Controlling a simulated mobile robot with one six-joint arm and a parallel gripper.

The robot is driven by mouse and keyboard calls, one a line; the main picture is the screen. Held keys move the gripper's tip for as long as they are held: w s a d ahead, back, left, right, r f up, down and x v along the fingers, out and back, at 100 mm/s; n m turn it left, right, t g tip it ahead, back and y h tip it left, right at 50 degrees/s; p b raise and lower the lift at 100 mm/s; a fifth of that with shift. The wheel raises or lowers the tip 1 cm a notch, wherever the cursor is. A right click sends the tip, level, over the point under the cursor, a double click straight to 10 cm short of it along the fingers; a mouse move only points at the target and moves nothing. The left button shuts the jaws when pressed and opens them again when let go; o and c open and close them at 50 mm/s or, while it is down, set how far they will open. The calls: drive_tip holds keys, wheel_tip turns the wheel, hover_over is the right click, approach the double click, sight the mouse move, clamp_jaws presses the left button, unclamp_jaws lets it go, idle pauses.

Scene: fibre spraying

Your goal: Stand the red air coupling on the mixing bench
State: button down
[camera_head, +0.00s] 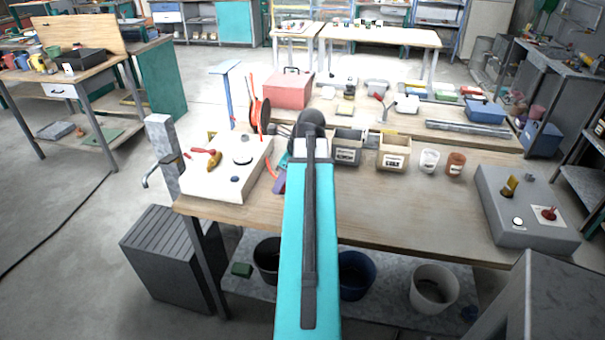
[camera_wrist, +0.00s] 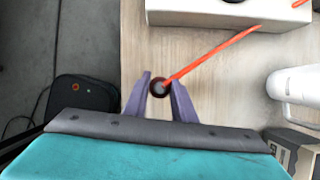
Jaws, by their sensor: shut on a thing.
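In the wrist view, my gripper (camera_wrist: 160,86) has its two purple fingers closed on a small dark red round piece, which I take to be the red air coupling (camera_wrist: 159,89). An orange-red hose (camera_wrist: 215,54) runs from it up and to the right. In the head view, my turquoise arm hides most of my gripper; one purple finger (camera_head: 279,183) shows at its left, above the wooden bench (camera_head: 400,205). The hose (camera_head: 266,158) shows beside it. The coupling is hidden there. I cannot tell whether it touches the bench top.
A white box (camera_head: 212,188) with a red-and-yellow tool and knobs stands left of my gripper. Bins (camera_head: 393,157) and small jars (camera_head: 429,161) stand to the right. A grey control box (camera_head: 505,225) is at the far right. The bench's front middle-right is clear.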

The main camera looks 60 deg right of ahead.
drive_tip(key=d+p, duration=0.1)
drive_tip(key=d, duration=0.2)
drive_tip(key=d+p, duration=0.1)
drive_tip(key=d, duration=0.3)
drive_tip(key=d+f+p, duration=0.1)
drive_tip(key=d, duration=0.3)
drive_tip(key=shift+w, duration=0.2)
drive_tip(key=shift+d, duration=0.1)
drive_tip(key=shift+f, duration=0.15)
drive_tip(key=shift+f+p, duration=0.7)
drive_tip(key=shift+f, duration=0.9)
drive_tip(key=shift+f, duration=0.15)
drive_tip(key=c, duration=1.5)
unclamp_jaws()
drive_tip(key=shift+r, duration=0.2)
drive_tip(key=shift+b+v, duration=1.4)
drive_tip(key=shift+v, duration=4.55)
